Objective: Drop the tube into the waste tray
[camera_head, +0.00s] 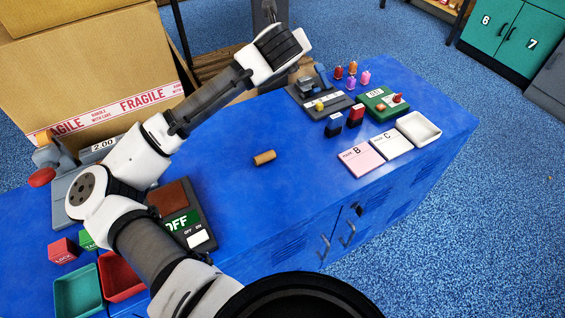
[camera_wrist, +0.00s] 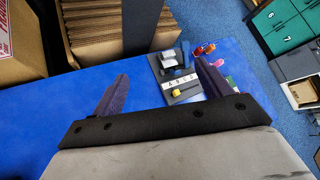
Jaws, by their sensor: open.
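The tube (camera_head: 264,158), a short brown cylinder, lies on its side on the blue bench top, near the middle in the head view. It does not show in the wrist view. My gripper (camera_wrist: 162,72) is open and empty, its two dark fingers spread wide. My arm reaches across to the far side of the bench, so the gripper is well away from the tube. A white tray (camera_head: 432,123) stands empty at the right end. A teal tray (camera_head: 64,293) and a red tray (camera_head: 116,287) are at the lower left. I cannot tell which is the waste tray.
A grey device (camera_head: 328,103) with letter tiles, small coloured pegs (camera_head: 351,82) and a green box (camera_head: 380,107) stand at the back right. Pads B (camera_head: 361,161) and C (camera_head: 391,144) lie in front. An OFF switch box (camera_head: 180,222) is left. The bench around the tube is clear.

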